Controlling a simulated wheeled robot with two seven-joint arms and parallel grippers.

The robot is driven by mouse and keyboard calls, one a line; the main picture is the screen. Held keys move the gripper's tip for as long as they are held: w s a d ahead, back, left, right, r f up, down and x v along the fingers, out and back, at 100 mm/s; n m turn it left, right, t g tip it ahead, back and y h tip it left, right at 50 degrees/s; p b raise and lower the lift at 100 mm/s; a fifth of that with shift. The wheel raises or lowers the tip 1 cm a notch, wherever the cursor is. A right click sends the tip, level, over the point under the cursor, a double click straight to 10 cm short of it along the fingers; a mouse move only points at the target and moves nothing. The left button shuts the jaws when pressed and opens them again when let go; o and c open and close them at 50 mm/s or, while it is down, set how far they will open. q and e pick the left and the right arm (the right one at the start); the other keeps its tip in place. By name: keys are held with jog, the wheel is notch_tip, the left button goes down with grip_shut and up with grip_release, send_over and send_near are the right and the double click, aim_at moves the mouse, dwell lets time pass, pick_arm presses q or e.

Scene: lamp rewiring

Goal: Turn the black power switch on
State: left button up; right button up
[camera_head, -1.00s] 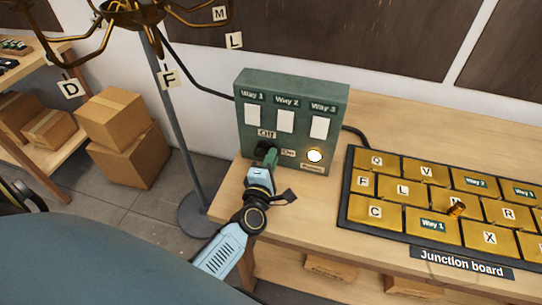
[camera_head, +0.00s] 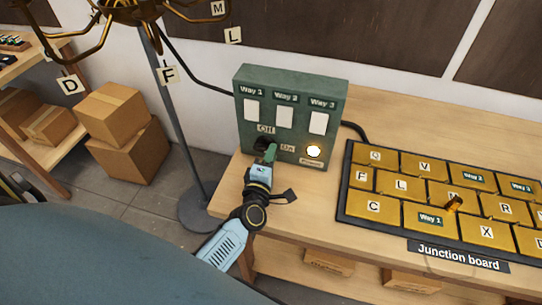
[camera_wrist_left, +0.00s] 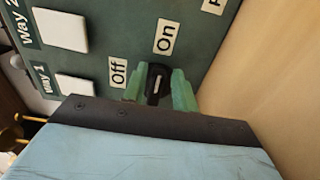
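The black power switch (camera_head: 262,144) is a small knob on the front of the green box (camera_head: 241,116), between the "Off" label and the "On" label. In the left wrist view the knob (camera_wrist_left: 157,80) has a white mark and sits between the two green fingers of my left gripper (camera_wrist_left: 158,92). The "Off" label (camera_wrist_left: 118,72) and the "On" label (camera_wrist_left: 166,37) show beside it. In the head view my left gripper (camera_head: 270,153) is right at the switch. Whether its fingers press on the knob is unclear. My right gripper is not in view.
The round Power lamp (camera_head: 314,151) on the box glows. The junction board (camera_head: 345,214) with brass plates lies to the right on the wooden table (camera_head: 400,124). A lamp stand (camera_head: 177,125) rises at the left, and cardboard boxes (camera_head: 125,150) stand behind it.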

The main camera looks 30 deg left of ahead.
pick_arm(q)
jog(key=shift+o, duration=0.8)
jog(key=b+v, duration=0.1)
jog(key=v, duration=1.2)
jog(key=shift+s+d+r, duration=0.1)
jog(key=shift+s, duration=0.05)
